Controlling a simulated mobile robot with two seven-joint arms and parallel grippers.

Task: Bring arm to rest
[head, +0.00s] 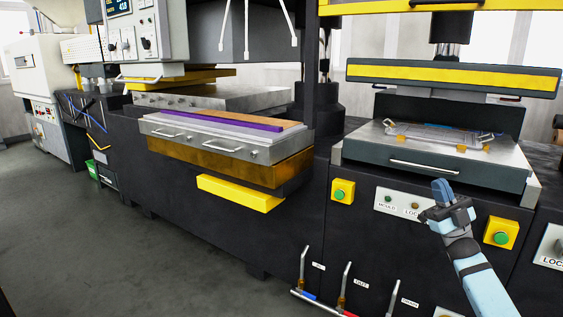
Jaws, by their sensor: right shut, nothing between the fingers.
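My right gripper (441,192) is at the end of the light blue arm that rises from the bottom right. Its fingers point up and are shut with nothing between them. It hangs in front of the machine's dark front panel, below the grey drawer-like plate (440,165) with the silver handle. In the picture it overlaps the small label panel (398,204) and appears apart from the handle; the exact gap cannot be told. My left gripper is not in view.
A yellow box with a green button (501,232) is right of the gripper, another (342,191) to its left. A press platen (450,76) hangs above the plate. Pipe levers (345,287) stand low at the front. Open grey floor (130,255) lies at left.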

